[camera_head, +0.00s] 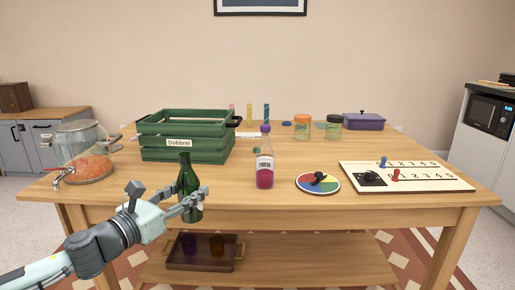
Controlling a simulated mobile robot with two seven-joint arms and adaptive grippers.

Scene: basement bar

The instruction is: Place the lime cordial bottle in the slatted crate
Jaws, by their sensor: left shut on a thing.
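A dark green bottle (186,176), the likely lime cordial bottle, is upright at the table's front edge in the camera_head view. No label on it can be read. My left gripper (195,203) is shut on its lower body, and the fingers hide part of it. The bottle's base shows below the line of the tabletop edge, in front of the table. The green slatted crate (185,155), with a "Dobbrel" label, stands on the table behind the bottle. Its inside is mostly hidden by the front slats. My right gripper is not in view.
A bottle of pink-red liquid (265,172) stands right of the crate. A glass dispenser (85,155) stands to its left. A colour spinner disc (318,183) and a numbered board (405,177) lie at the right. Jars and a purple box (364,122) are behind.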

